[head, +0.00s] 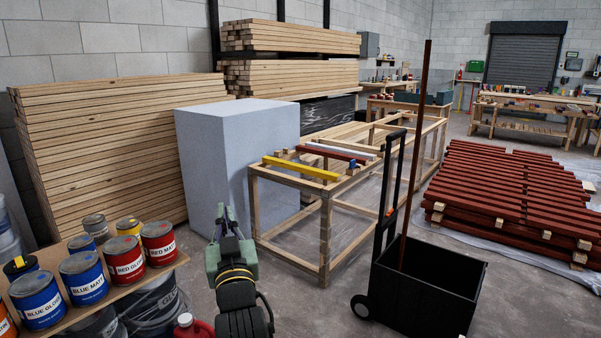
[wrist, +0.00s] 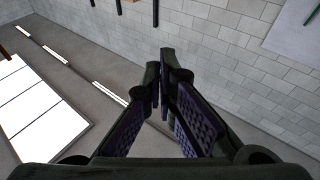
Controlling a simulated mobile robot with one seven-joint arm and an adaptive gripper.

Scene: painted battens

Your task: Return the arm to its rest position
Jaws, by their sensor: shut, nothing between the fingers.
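My gripper (wrist: 161,80) shows in the wrist view with its two dark, purple-padded fingers brought together at the tips. Nothing is held between them. The fingers stand in front of a grey block wall, clear of any object. In the head view my arm (head: 232,275), dark with green-grey parts and a yellow ring, rises at the bottom centre. It stands between the paint tins and the wooden frame bench.
Paint tins (head: 128,258) stand on a board at left. A pale grey block (head: 212,160) and a wooden frame bench (head: 325,230) bearing painted battens (head: 300,168) stand ahead. A black cart (head: 425,290) holding a tall brown batten (head: 415,150) is at right, before red stacked battens (head: 510,190).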

